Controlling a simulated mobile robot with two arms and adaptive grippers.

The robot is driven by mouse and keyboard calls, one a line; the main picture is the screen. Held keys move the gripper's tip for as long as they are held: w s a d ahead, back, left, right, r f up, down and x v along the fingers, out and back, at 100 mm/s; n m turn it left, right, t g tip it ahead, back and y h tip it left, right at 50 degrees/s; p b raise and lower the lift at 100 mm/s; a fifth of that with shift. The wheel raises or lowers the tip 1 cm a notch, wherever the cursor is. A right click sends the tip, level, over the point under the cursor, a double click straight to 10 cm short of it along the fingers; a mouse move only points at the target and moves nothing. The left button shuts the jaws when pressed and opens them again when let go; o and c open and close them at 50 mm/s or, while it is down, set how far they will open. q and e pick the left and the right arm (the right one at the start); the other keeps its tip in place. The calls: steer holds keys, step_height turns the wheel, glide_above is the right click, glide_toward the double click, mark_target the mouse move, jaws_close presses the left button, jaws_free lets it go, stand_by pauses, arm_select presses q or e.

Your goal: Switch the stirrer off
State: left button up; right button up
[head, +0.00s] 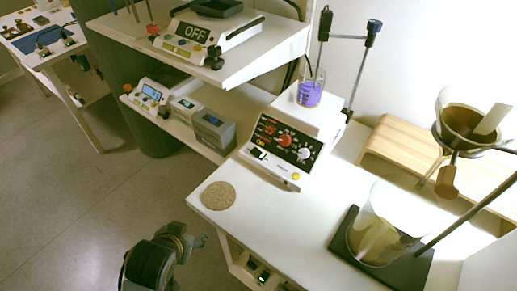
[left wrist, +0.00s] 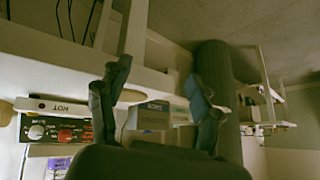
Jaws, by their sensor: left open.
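The stirrer (head: 298,121) is a white hotplate unit on the white bench. Its sloped black front panel has a red knob (head: 284,141) and a white knob (head: 303,154); a small lit green switch (head: 259,153) sits on the lower front. A beaker of purple liquid (head: 309,93) stands on top. My left gripper (head: 203,241) is in front of the bench's left edge, apart from the stirrer. In the left wrist view, its fingers (left wrist: 157,100) are spread and empty. That view is upside down, with the stirrer panel (left wrist: 56,130) at the left. My right gripper is out of view.
A round cork mat (head: 218,195) lies near the bench's front left. A glass vessel on a black stand base (head: 345,243) stands at right, near a wooden rack (head: 397,137). A shelf (head: 262,62) at left holds a device reading OFF.

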arm_select(q)
steer(key=w+d+r+m+t, duration=0.1)
steer(key=w+d+r+t, duration=0.15)
steer(key=w+r, duration=0.35)
steer(key=w+d+r+m+t, duration=0.1)
steer(key=w+d+r+t, duration=0.1)
steer(key=w+r+t, duration=0.35)
steer(key=w+d+r+m+t+h, duration=0.2)
steer(key=w+d+r+m+h, duration=0.2)
steer(key=d+r, duration=0.35)
steer(key=w+d+r+m+t+h, duration=0.35)
steer(key=w+d+r, duration=0.2)
steer(key=r, duration=0.25)
steer(key=s+d+r+m+g+h, duration=0.35)
steer(key=d+r+m+h, duration=0.25)
steer(key=d+m+h, duration=0.35)
steer(key=s+d+m+g+h, duration=0.4)
steer(key=d+m+g+h, duration=0.1)
steer(key=d+m+g, duration=0.5)
steer(key=m+g+y, duration=0.7)
steer(key=m+y, duration=0.4)
steer(key=y, duration=1.2)
glide_toward(258, 153)
steer(key=f, duration=0.2)
steer(key=f+p, duration=0.1)
steer(key=f, duration=0.4)
steer(key=shift+a+f, duration=0.2)
steer(key=shift+a, duration=0.2)
